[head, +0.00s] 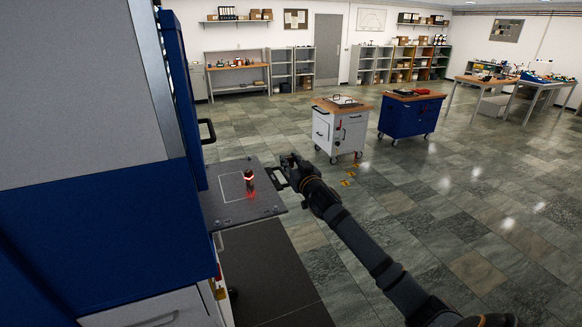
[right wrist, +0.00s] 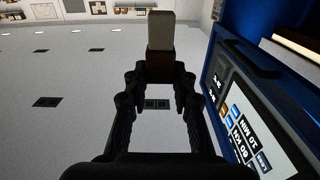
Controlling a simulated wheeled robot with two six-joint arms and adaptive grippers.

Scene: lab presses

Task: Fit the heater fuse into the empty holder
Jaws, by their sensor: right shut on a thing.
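My right gripper (head: 284,168) is beside the right edge of the grey shelf of the blue press. In the right wrist view its two fingers (right wrist: 158,82) close on a small block with a dark red-brown part at the fingertips and a pale grey end (right wrist: 160,30) beyond. I take this to be the heater fuse. A small upright dark and red thing with a pale band (head: 249,180) shows over the shelf, with a red glow at its foot; I cannot tell what it is. I cannot make out the empty holder. My left gripper is not in view.
The blue and grey press (head: 90,210) fills the left side, with its grey shelf (head: 215,205) jutting out. A white cart (head: 340,130) and a blue cart (head: 408,118) stand farther back. The tiled floor on the right is clear.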

